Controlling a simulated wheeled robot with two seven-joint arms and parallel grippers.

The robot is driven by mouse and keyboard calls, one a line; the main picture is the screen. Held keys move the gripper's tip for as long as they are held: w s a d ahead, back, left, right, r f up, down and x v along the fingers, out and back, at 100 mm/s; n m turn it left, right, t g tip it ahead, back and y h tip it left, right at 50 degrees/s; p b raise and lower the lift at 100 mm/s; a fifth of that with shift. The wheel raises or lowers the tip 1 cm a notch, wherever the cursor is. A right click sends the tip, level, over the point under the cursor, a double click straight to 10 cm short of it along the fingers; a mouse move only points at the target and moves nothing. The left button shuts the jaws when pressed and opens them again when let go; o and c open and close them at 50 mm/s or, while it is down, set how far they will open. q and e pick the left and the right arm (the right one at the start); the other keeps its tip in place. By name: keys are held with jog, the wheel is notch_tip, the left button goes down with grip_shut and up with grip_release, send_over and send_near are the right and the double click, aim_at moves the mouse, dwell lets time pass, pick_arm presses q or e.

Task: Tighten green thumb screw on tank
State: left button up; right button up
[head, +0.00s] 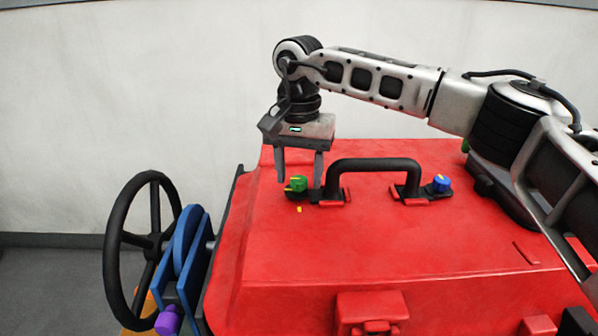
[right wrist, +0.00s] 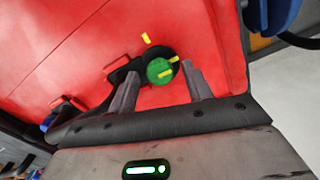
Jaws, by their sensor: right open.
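The green thumb screw (head: 297,184) sits on top of the red tank (head: 400,235), at the left foot of the black handle. It also shows in the right wrist view (right wrist: 159,70), with a yellow stripe across it. A small yellow mark (head: 299,210) lies on the tank lid near the screw and shows in the wrist view (right wrist: 146,39). The stripe does not point at this mark. My right gripper (head: 300,178) points down over the screw, open and empty. In the wrist view its fingertips (right wrist: 160,76) lie on either side of the screw with gaps. My left gripper is out of view.
The black handle (head: 375,163) rises just right of the right gripper. A blue thumb screw (head: 441,183) is at its other foot. A black handwheel (head: 110,240), a blue bracket (head: 187,245) and a purple knob (head: 168,320) stand left of the tank. The front lid area is clear.

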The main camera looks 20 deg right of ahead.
jog(key=c, duration=1)
